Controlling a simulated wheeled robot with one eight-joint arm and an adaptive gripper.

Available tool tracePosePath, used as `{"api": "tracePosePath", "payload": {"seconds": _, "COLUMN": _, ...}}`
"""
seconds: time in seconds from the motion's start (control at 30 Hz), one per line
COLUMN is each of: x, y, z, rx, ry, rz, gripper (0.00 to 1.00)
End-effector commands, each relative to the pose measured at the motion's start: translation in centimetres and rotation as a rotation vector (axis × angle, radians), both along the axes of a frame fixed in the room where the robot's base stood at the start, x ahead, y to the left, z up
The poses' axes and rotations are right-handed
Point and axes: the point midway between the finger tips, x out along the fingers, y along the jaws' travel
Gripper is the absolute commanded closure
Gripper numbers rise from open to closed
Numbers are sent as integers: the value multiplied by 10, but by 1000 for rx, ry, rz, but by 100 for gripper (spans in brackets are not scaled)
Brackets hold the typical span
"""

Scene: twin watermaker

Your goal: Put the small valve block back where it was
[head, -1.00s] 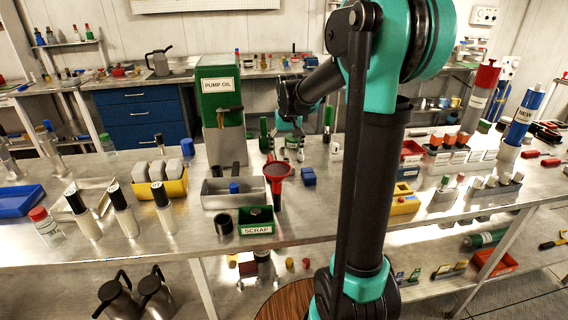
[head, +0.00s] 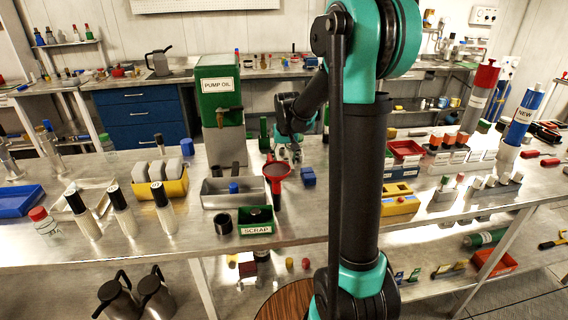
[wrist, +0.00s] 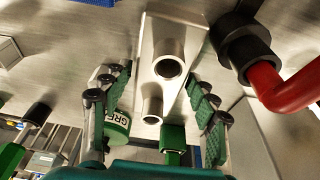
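A silver metal block with two round tube openings, which looks like the small valve block (wrist: 176,38), shows in the wrist view. It lies ahead of my gripper (wrist: 160,88), in line with the space between the two green-padded fingers. The fingers are apart and their inner pads show. Narrow gaps seem to separate them from the block, but contact at the tips is hard to judge. My arm partly hides that area, and I cannot make out the block there.

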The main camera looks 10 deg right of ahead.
Motion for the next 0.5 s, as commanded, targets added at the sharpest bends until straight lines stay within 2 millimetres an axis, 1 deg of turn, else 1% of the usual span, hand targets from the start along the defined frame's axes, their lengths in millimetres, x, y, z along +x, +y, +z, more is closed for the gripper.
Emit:
{"api": "tracePosePath", "payload": {"seconds": 0.03, "x": 0, "y": 0, "z": 0, "rx": 0, "ry": 0, "rz": 0, "gripper": 51}}
{"api": "tracePosePath", "payload": {"seconds": 0.07, "x": 0, "y": 0, "z": 0, "rx": 0, "ry": 0, "rz": 0, "gripper": 55}}
{"api": "tracePosePath", "payload": {"seconds": 0.4, "x": 0, "y": 0, "z": 0, "rx": 0, "ry": 0, "rz": 0, "gripper": 97}}
{"api": "tracePosePath", "payload": {"seconds": 0.43, "x": 0, "y": 0, "z": 0, "rx": 0, "ry": 0, "rz": 0, "gripper": 100}}
{"api": "tracePosePath", "payload": {"seconds": 0.5, "x": 0, "y": 0, "z": 0, "rx": 0, "ry": 0, "rz": 0, "gripper": 100}}
